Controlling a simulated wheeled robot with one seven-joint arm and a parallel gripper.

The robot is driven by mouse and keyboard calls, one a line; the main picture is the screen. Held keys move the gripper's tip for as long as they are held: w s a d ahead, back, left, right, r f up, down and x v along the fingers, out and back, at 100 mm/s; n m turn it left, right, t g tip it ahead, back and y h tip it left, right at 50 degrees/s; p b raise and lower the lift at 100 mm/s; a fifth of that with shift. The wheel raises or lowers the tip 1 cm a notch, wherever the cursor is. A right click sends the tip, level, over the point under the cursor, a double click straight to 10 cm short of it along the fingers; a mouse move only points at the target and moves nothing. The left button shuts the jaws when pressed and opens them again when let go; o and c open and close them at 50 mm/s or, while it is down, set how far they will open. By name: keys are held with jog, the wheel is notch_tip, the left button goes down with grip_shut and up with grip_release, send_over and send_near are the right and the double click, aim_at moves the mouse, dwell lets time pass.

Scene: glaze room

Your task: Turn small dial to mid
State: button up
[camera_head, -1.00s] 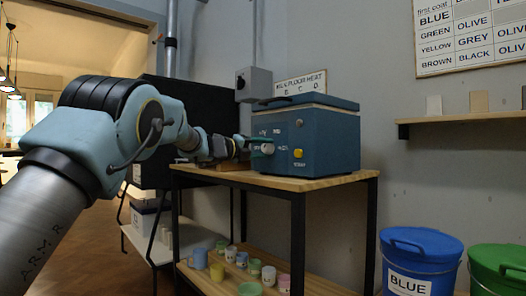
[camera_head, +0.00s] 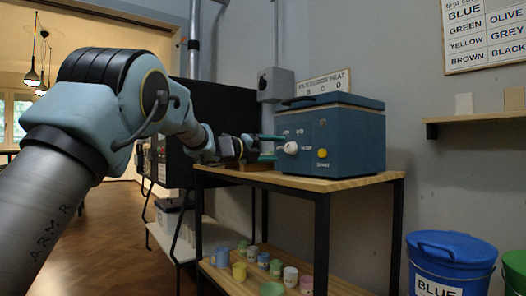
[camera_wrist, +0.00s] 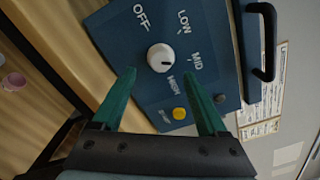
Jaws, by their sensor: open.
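The white round dial (camera_head: 291,147) is on the front of the small blue kiln (camera_head: 345,148). In the wrist view the dial (camera_wrist: 160,57) has OFF, LOW, MID and HIGH lettered around it. A dark mark on its face points to the lower right, roughly between MID and HIGH; I cannot tell exactly which. My gripper (camera_wrist: 160,76) is open, its two green fingers below the dial and to either side of it. In the head view my gripper (camera_head: 268,147) is just left of the dial, its jaws empty. I cannot tell whether the fingertips touch the panel.
A yellow START button (camera_head: 323,153) is right of the dial, with a small grey knob (camera_wrist: 220,98) nearby. The kiln stands on a wooden table (camera_head: 340,183); cups stand on its lower shelf. A blue bucket (camera_head: 450,248) is at the right. A black handle (camera_wrist: 266,40) juts out beside the panel.

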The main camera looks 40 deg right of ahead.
jog(key=a, duration=0.5)
jog(key=shift+w+a, duration=0.1)
jog(key=shift+a, duration=0.15)
jog(key=shift+w, duration=0.1)
